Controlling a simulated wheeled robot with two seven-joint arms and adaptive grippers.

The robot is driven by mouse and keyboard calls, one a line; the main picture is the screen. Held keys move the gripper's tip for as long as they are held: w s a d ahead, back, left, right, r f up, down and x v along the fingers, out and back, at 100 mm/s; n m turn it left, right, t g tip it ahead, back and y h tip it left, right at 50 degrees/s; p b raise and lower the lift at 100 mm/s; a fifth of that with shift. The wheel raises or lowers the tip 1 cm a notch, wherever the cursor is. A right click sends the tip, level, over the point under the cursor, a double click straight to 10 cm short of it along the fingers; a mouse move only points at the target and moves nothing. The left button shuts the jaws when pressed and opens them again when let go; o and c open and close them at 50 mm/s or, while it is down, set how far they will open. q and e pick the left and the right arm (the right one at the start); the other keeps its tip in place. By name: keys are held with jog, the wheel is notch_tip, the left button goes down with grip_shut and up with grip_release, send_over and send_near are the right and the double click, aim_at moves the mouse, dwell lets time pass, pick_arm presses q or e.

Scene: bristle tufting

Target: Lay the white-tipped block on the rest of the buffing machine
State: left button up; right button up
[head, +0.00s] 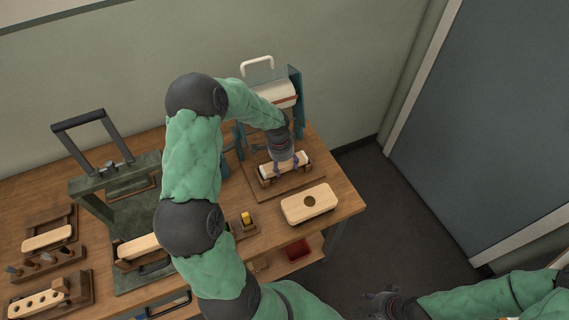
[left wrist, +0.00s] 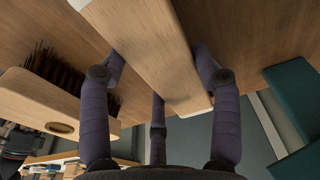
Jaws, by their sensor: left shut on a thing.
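The buffing machine stands at the back right of the table, with a whitish drum (head: 277,95) between teal side plates. Its low rest (head: 264,183) is a dark wooden cradle on a flat board in front. My left gripper (head: 285,163) reaches down over the rest and is shut on a pale wooden block (head: 298,163). The block lies lengthwise over the cradle; I cannot tell whether it touches. In the left wrist view the block (left wrist: 150,50) passes between the fingers; a whitish bit shows at its upper left corner. My right gripper (head: 383,302) is at the bottom right, away from the table.
A wooden piece with a round hole (head: 310,203) lies just in front of the rest. In the left wrist view a holed piece carries dark bristles (left wrist: 62,75). A small yellow object (head: 246,218) stands nearby. A dark green press (head: 120,190) and wooden fixtures fill the left side.

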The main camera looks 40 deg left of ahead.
pick_arm(q)
jog(key=shift+f+b, duration=0.3)
jog(key=shift+f, duration=0.25)
dwell(0.7)
jog(key=o, duration=1.3)
jog(key=shift+o, duration=0.2)
jog(key=shift+o, duration=0.9)
jog(key=shift+r, duration=0.1)
jog(key=shift+s+a+r+p, duration=0.1)
jog(key=shift+s+r+p, duration=0.05)
jog(key=shift+r+p, duration=1)
jog(key=shift+s+a+r+p, duration=0.15)
jog(key=shift+r+p, duration=0.7)
jog(key=shift+r, duration=0.6)
jog(key=shift+s+d+r+p, duration=0.1)
jog(key=shift+s+r+p, duration=0.05)
jog(key=shift+r+p, duration=1)
jog(key=shift+r, duration=0.15)
jog(key=shift+r, duration=0.1)
